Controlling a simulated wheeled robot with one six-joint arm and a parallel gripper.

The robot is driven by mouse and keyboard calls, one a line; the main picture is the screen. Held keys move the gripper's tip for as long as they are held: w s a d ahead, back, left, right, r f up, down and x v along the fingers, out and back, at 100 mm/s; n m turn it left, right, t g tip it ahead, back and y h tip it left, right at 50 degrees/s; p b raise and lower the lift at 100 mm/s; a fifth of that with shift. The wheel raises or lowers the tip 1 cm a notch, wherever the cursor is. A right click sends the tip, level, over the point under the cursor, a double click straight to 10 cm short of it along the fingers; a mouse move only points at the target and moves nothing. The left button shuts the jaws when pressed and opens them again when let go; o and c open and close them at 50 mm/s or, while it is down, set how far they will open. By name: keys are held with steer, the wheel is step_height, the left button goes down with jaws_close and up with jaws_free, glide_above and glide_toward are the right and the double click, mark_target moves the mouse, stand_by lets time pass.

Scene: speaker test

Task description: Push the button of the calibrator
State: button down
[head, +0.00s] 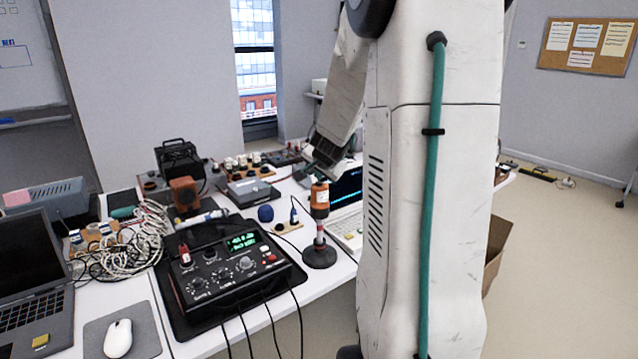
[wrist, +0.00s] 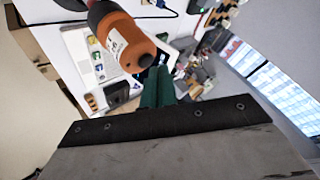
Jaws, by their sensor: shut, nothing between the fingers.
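The calibrator (head: 319,203) is an orange cylinder with a pale label, held up on a dark round-based stand (head: 319,256) near the table's right edge. In the wrist view the calibrator (wrist: 128,46) is large at the upper left, its round orange end facing my gripper. In the head view my arm comes down just above and right of the calibrator.
A black control box (head: 235,270) with knobs and a green display stands left of the stand, its cables running forward. A laptop (head: 347,205) lies behind, partly hidden by my arm. Tangled white cables (head: 135,232), a mouse (head: 118,338) and several devices crowd the table.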

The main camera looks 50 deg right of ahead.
mark_target(320, 186)
steer(key=shift+f, duration=0.5)
stand_by(0.4)
steer(key=shift+r, duration=1)
steer(key=shift+r, duration=3)
